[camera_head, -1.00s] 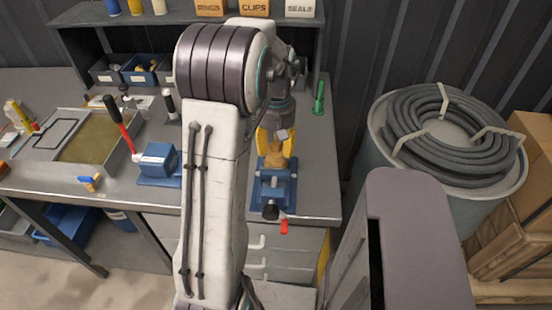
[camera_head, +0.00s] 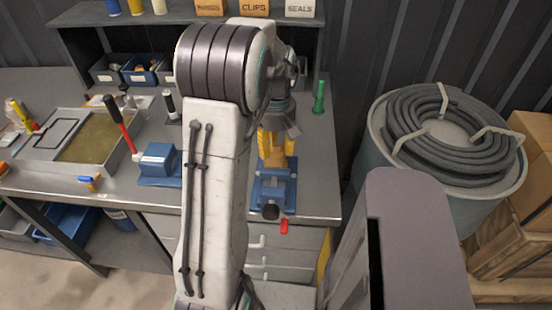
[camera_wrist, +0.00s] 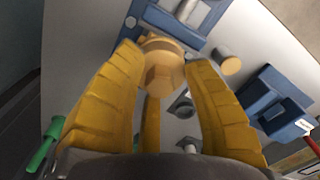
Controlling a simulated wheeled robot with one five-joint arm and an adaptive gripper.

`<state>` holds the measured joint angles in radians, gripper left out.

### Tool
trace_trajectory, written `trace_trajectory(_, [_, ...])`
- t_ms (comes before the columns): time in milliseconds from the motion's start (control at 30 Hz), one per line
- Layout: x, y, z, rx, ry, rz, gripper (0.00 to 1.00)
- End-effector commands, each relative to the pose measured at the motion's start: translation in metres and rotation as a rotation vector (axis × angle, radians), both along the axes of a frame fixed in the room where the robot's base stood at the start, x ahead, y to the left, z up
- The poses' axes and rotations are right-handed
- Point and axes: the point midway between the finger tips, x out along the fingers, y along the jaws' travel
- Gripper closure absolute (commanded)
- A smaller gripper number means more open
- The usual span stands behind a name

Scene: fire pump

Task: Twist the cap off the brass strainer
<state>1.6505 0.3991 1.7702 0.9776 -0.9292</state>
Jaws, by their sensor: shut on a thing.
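The brass strainer (camera_wrist: 229,64) is held in the blue vise (camera_head: 274,190) at the bench's front edge. Its hexagonal brass cap (camera_wrist: 163,78) faces the wrist camera, between the yellow fingers of my gripper (camera_wrist: 164,60). My gripper (camera_head: 276,143) points down over the vise from above and is shut on the cap. In the head view the fingers hide most of the strainer and cap. Whether the cap has loosened cannot be told.
A blue press with a red lever (camera_head: 157,160) stands left of the vise on the bench (camera_head: 225,200). A green bottle (camera_head: 319,97) stands behind right. A shallow tray (camera_head: 92,148) lies at left. A hose drum (camera_head: 440,170) stands right of the bench.

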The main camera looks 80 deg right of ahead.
Motion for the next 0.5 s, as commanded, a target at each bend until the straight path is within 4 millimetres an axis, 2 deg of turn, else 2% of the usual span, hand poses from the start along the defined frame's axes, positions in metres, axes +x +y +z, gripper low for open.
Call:
trace_trajectory(67, [0.000, 0.001, 0.002, 0.002, -0.001, 0.000, 0.89])
trace_trajectory(133, [0.000, 0.000, 0.004, 0.001, 0.000, 0.000, 1.00])
trace_trajectory(500, [0.000, -0.001, 0.019, -0.004, 0.000, 0.000, 1.00])
